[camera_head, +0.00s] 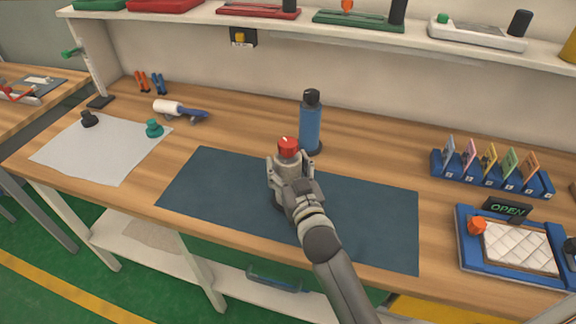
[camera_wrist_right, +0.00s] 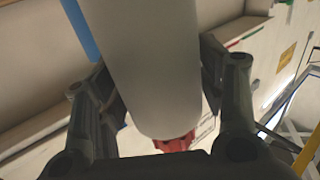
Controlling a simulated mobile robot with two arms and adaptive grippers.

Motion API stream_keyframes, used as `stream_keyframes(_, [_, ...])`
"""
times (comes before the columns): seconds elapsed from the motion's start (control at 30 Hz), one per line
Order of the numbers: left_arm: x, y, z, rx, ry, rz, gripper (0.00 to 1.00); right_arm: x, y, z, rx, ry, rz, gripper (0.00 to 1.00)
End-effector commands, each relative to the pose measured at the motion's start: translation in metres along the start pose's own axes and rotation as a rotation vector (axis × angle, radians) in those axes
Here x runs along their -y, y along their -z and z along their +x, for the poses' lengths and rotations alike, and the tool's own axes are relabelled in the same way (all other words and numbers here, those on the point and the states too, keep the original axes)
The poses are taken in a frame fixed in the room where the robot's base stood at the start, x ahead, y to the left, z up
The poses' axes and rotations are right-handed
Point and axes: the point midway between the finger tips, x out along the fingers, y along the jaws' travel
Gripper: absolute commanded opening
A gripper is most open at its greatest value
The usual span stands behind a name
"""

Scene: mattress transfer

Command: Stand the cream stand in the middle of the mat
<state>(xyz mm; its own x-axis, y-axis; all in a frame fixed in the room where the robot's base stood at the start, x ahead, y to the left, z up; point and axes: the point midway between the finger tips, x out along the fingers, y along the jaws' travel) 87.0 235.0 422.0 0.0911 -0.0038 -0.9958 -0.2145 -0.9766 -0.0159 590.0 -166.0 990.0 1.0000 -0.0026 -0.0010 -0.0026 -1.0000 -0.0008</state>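The cream stand (camera_head: 289,160) is upright with a red top (camera_head: 288,145), over the dark blue mat (camera_head: 365,215), near its middle. My right gripper (camera_head: 289,172) has a finger on each side of it. In the right wrist view the pale cylinder of the stand (camera_wrist_right: 150,65) fills the space between the fingers, with its red part at the lower end. The fingers look closed against its sides. My gripper and arm hide most of the stand's lower part, so I cannot tell whether it touches the mat. My left gripper is not in view.
A blue bottle (camera_head: 311,122) on a dark base stands just behind the mat. A pale sheet (camera_head: 95,150) with two small knobs lies left, and a white-and-blue roller (camera_head: 180,110) behind it. A card rack (camera_head: 490,175) and blue tray (camera_head: 480,266) are right. The mat's right half is clear.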

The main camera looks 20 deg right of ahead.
Motion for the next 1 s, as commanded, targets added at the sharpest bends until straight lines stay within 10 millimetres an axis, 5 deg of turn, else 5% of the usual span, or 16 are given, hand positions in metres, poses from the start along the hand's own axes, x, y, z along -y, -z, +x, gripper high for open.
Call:
stream_keyframes(0.5, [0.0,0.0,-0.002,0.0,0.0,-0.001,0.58,0.0,0.002,-0.003,0.002,0.0,-0.001,0.78])
stream_keyframes(1.0, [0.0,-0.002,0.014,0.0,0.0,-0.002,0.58,0.0,0.0,-0.082,0.002,-0.001,0.001,0.78])
